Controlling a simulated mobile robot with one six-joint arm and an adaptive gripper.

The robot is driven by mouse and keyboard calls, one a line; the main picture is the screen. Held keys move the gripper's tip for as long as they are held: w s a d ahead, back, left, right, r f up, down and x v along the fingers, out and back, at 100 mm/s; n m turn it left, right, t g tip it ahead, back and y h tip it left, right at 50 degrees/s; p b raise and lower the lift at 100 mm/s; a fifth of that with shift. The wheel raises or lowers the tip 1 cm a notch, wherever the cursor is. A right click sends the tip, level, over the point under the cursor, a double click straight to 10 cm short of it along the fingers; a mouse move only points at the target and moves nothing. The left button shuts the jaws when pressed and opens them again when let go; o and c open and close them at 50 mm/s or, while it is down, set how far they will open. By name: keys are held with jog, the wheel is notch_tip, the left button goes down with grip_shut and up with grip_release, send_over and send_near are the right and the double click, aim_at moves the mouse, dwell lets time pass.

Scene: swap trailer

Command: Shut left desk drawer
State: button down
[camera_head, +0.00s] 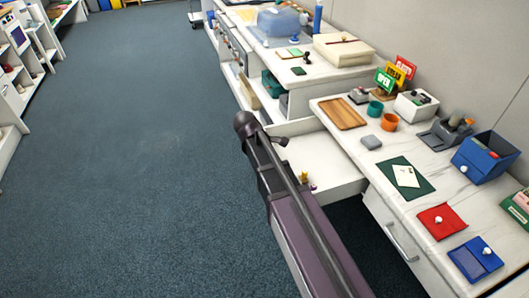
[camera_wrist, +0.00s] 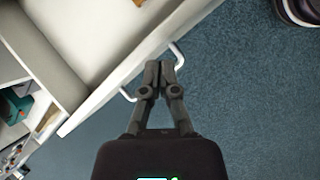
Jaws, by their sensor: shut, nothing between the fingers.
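The left desk drawer (camera_head: 332,168) is pulled out from the white desk, with its white inside open to view. My arm hides its front in the head view. In the wrist view the open drawer (camera_wrist: 85,30) fills the upper left, and its front panel runs diagonally. A light bar handle (camera_wrist: 179,53) on that front shows on both sides of my fingers, which cover its middle. My gripper (camera_wrist: 160,68) is shut and empty, with its tips over the handle area outside the drawer front. I cannot tell whether they touch it.
A small golden figure (camera_head: 305,176) stands in the drawer. The desk top (camera_head: 350,152) holds a wooden tray (camera_head: 342,113), cups and folders. Another drawer (camera_head: 390,232) at the right is closed. Shelving (camera_head: 262,95) stands beyond the open drawer. Carpet (camera_head: 140,170) is clear on the left.

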jog(key=w+a+r+n+t+h, duration=0.1)
jog(key=w+a+n, duration=0.2)
jog(key=a, duration=0.4)
jog(key=w+a+r+n+t+h+b, duration=0.1)
jog(key=w+a+n+h, duration=0.1)
jog(key=a+n, duration=0.3)
jog(key=shift+w+a, duration=0.4)
jog(key=shift+a, duration=0.45)
jog(key=shift+d+f+b, duration=0.1)
jog(key=shift+f+b, duration=0.05)
jog(key=shift+b, duration=0.15)
jog(key=b+x, duration=0.2)
jog(key=x, duration=0.2)
jog(key=d+r+b+x, duration=0.1)
jog(key=b+x, duration=0.1)
jog(key=x, duration=0.1)
jog(key=b+x, duration=0.2)
jog(key=x, duration=0.2)
jog(key=shift+w+d+b, duration=0.3)
jog(key=shift+d+b, duration=0.05)
jog(key=shift+w+d, duration=0.25)
jog(key=shift+d, duration=0.45)
